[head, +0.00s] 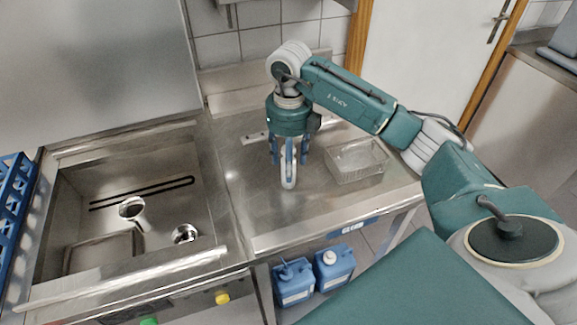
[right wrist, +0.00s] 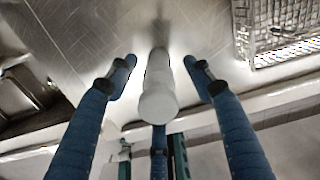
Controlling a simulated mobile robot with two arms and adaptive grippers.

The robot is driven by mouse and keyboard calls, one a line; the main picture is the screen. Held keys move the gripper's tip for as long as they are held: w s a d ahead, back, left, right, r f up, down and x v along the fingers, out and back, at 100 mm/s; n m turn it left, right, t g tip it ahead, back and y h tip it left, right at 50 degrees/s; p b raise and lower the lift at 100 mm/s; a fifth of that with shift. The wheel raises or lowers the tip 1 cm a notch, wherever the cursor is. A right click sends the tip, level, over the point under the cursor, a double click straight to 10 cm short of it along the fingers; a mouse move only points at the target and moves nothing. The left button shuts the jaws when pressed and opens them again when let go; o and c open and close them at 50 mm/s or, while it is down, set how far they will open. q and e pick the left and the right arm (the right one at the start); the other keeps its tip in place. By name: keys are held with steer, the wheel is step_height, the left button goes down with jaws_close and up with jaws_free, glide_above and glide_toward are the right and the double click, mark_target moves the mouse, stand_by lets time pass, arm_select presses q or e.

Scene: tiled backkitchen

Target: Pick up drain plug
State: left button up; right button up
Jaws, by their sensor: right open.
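The drain plug (head: 290,178) looks like a pale grey-white upright cylinder, standing on the steel counter (head: 252,205) to the right of the sink. In the right wrist view the plug (right wrist: 158,98) shows from above with its round end toward the camera. My right gripper (head: 289,160) points straight down over it. Its blue fingers (right wrist: 158,68) are open on both sides of the plug, with visible gaps. The fingers partly hide the plug in the head view. My left gripper is not in view.
A wire basket (head: 357,160) stands on the counter just right of the gripper. A steel basin (head: 160,215) lies to the left. A blue rack (head: 12,195) is at the far left. Two blue canisters (head: 294,283) (head: 334,267) stand below the counter. The front counter area is clear.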

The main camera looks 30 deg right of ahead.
mark_target(288, 186)
steer(key=shift+w+f+p, duration=0.1)
steer(key=shift+f+p, duration=0.3)
steer(key=shift+f, duration=1.35)
steer(key=shift+c, duration=0.2)
steer(key=c, duration=1.2)
steer(key=shift+c, duration=0.2)
steer(key=shift+r, duration=0.15)
